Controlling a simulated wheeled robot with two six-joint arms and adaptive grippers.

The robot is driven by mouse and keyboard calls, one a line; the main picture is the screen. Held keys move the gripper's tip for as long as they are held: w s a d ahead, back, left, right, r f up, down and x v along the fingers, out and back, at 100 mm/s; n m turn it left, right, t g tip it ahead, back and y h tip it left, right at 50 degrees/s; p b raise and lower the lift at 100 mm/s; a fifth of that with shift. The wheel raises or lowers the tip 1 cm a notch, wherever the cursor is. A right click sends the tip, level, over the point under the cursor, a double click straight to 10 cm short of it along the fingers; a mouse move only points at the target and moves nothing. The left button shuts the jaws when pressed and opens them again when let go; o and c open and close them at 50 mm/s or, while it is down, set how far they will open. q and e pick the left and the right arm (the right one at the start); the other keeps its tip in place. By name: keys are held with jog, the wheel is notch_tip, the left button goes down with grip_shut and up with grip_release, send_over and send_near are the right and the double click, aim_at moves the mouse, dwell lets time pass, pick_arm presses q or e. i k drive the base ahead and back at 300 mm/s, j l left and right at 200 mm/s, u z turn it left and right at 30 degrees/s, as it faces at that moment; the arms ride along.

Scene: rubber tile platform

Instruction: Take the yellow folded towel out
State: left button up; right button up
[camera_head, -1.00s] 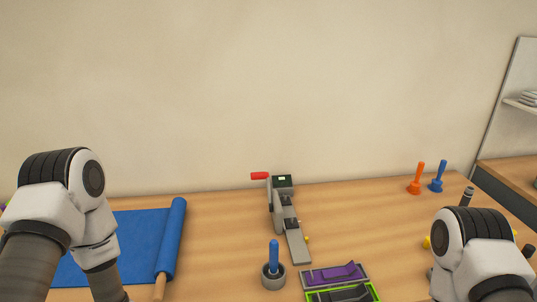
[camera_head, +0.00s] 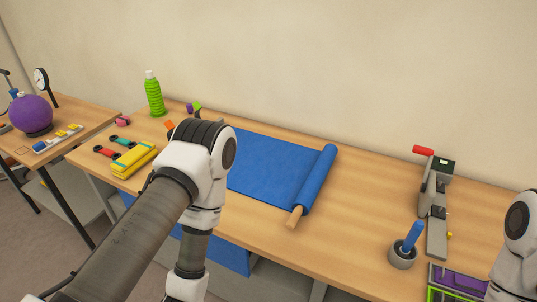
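The yellow folded towel (camera_head: 134,159) lies near the left end of the wooden table, left of my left arm. It looks like a flat stacked block, and nothing is seen on top of it. My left arm comes in from the lower left and bends downward in front of the table; its gripper is below the picture's edge. My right arm shows only as a white joint at the right edge, and its gripper is out of the picture.
A blue mat (camera_head: 270,168) with a rolled end lies mid-table. A green bottle (camera_head: 154,97) stands behind the towel. Small red and teal items (camera_head: 114,147) lie beside it. A grey cup (camera_head: 402,257) and a lever device (camera_head: 434,200) stand right. A second table (camera_head: 84,125) holds a purple ball (camera_head: 31,113).

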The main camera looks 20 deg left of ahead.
aim_at(129, 163)
jog(key=u, duration=1.6)
jog(key=z, duration=0.3)
